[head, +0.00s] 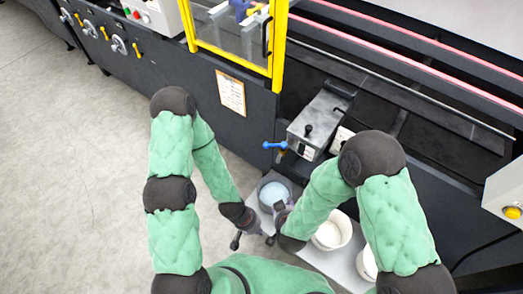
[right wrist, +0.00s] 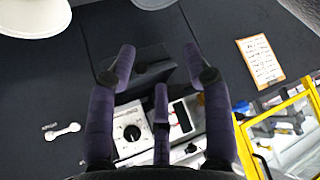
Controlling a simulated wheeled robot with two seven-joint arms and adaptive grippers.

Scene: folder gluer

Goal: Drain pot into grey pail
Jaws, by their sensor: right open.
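The glue pot, a grey metal box with a black knob on its lid (head: 318,122), sits on the dark machine. A blue lever (head: 275,145) sticks out at its left. The grey pail (head: 264,184) stands on the floor mat below, with pale bluish contents; my arms partly cover its front. My left gripper (head: 254,240) is in front of the pail, fingers spread and empty. My right gripper (head: 282,208) is beside the pail's right side, partly hidden by its arm. In the right wrist view its fingers (right wrist: 160,62) are open with nothing between them.
White pails (head: 331,233) stand right of the grey pail on a light mat (head: 345,262). A yellow-framed guard (head: 278,50) and a posted sheet (head: 231,92) are on the machine. A dial control box (right wrist: 132,130) and white handle (right wrist: 62,131) show in the wrist view. Floor at left is clear.

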